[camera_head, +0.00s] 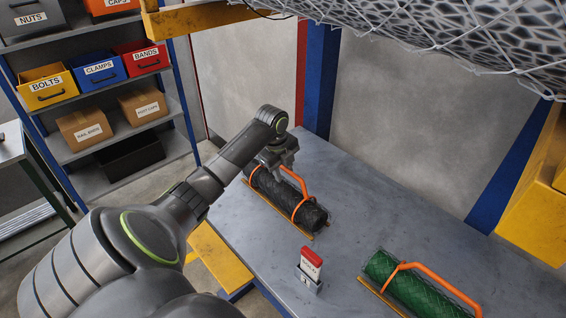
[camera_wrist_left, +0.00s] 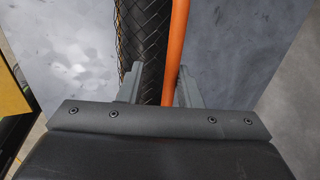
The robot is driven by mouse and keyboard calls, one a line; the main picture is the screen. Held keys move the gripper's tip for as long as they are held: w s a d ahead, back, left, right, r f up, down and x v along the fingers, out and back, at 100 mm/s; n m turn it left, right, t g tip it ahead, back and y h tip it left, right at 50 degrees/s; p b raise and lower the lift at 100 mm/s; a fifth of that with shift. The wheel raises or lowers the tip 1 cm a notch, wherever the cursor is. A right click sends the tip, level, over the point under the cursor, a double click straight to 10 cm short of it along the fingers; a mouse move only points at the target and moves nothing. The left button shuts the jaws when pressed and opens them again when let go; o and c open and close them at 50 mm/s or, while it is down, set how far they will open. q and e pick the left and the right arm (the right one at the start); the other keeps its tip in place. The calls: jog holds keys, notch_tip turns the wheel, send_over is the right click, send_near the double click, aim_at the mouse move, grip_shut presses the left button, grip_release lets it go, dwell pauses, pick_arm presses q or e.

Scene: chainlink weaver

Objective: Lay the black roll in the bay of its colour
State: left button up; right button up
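The black roll (camera_head: 312,216) lies on the grey table in the head view, with an orange carrying handle (camera_head: 297,180) arching over it. In the left wrist view the roll's meshed surface (camera_wrist_left: 143,35) and the orange handle (camera_wrist_left: 178,40) run away from the gripper. My left gripper (camera_head: 279,160) is over the far end of the roll, at the handle. In the left wrist view its fingers (camera_wrist_left: 159,85) stand apart, with the handle between them and closer to the right finger. My right gripper is not in view. No bay is clearly identifiable.
A green roll (camera_head: 412,285) with its own orange handle lies at the front right of the table (camera_head: 375,210). A red-and-white card in a small stand (camera_head: 308,272) stands between the rolls. Wire mesh (camera_head: 440,30) hangs overhead. Shelves with labelled bins (camera_head: 100,75) stand left.

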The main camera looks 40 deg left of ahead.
pick_arm(q)
jog(key=shift+o, duration=0.5)
jog(key=shift+s+f, duration=0.1)
jog(key=shift+f, duration=0.05)
jog(key=b+v, duration=0.1)
jog(key=v, duration=1.6)
jog(key=shift+r+b, duration=0.35)
